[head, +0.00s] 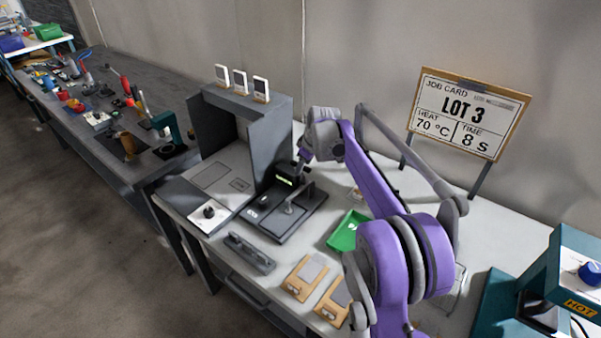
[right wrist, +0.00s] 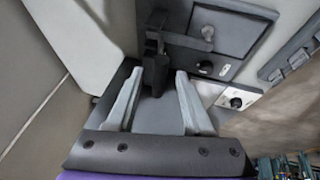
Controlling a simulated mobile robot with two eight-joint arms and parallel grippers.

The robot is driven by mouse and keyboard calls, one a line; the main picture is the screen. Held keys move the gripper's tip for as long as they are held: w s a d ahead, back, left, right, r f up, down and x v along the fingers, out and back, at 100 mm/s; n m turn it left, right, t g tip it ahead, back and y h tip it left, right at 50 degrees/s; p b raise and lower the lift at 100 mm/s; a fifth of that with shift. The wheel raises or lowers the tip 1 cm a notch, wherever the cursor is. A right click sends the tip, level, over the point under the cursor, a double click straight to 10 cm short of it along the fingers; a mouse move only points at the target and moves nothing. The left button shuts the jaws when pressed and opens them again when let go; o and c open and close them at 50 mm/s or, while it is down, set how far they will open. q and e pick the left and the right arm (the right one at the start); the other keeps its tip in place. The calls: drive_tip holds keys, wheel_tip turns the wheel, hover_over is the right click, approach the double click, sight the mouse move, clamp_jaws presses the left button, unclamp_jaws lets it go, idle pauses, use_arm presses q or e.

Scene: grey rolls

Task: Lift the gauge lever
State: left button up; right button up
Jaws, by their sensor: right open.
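A grey bar with a rounded end, perhaps the lever (head: 297,197), stands over the plate. It also seems to show in the right wrist view (right wrist: 207,34). My right gripper (head: 303,160) is at the top of the gauge, pointing down. In the right wrist view my right gripper (right wrist: 158,88) is open, its fingers spread to either side of the dark gauge column (right wrist: 155,45). Contact cannot be told. My left gripper is out of view.
The grey cabinet (head: 215,115) stands left of the gauge, with white cards on top. A green tray (head: 346,232), wooden blocks (head: 304,277) and a dark bar (head: 249,253) lie in front. A job card (head: 468,118) stands behind; a teal press (head: 560,275) is at right.

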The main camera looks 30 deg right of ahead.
hover_over(300, 186)
drive_tip(key=shift+s+f, duration=0.1)
drive_tip(key=shift+f, duration=2.4)
clamp_jaws()
